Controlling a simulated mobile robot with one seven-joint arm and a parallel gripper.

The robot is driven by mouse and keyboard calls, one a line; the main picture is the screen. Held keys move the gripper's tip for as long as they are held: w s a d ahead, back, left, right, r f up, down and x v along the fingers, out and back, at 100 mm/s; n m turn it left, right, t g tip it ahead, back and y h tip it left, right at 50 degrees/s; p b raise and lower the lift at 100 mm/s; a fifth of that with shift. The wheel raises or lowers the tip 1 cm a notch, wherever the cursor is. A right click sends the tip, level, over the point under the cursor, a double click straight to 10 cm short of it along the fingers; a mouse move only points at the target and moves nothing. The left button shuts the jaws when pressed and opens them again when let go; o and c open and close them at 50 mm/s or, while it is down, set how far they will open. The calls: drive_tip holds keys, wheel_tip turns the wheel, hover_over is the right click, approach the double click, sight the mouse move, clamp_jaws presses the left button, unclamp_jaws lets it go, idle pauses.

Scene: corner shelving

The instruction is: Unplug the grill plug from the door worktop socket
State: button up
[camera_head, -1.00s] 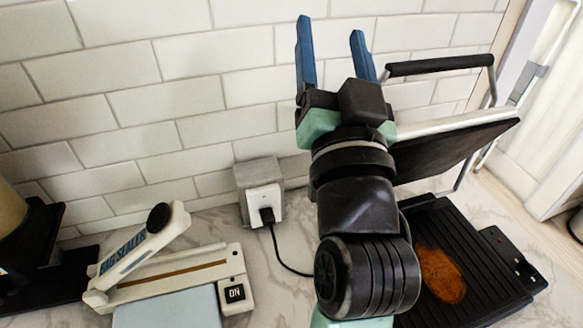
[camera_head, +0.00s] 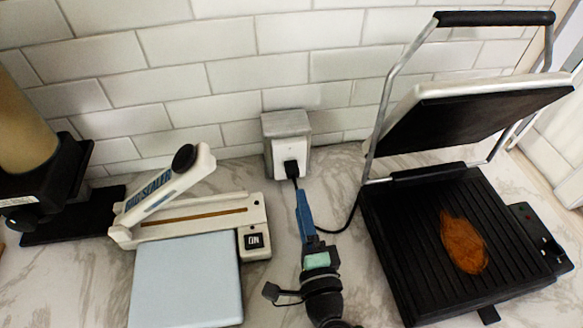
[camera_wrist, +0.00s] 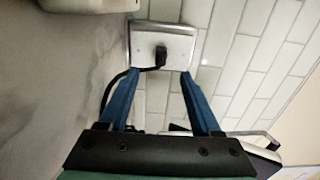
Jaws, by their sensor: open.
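The black grill plug (camera_head: 291,168) sits in the white face of the worktop socket (camera_head: 287,133) against the tiled wall. Its black cord (camera_head: 347,218) runs down and right to the grill (camera_head: 455,240). My gripper (camera_head: 302,192) is low in front of the socket, blue fingers pointing at the plug. In the wrist view the plug (camera_wrist: 161,56) and socket plate (camera_wrist: 150,40) lie ahead, beyond the fingertips. My gripper (camera_wrist: 160,76) is open and empty there, with the plug roughly centred between the finger lines. The gap between fingertips and plug is hard to judge.
A bag sealer (camera_head: 185,210) with a pale blue plate stands left of my gripper. The open grill, with a brown piece of food (camera_head: 463,241) on its plate, stands to the right. A dark appliance (camera_head: 55,185) is at the far left.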

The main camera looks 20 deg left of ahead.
sight(294, 176)
drive_tip(key=shift+w+a, duration=0.1)
drive_tip(key=shift+b+x, duration=0.5)
drive_tip(key=shift+x, duration=3.9)
drive_tip(key=shift+b, duration=0.35)
clamp_jaws()
drive_tip(key=shift+v, duration=3.05)
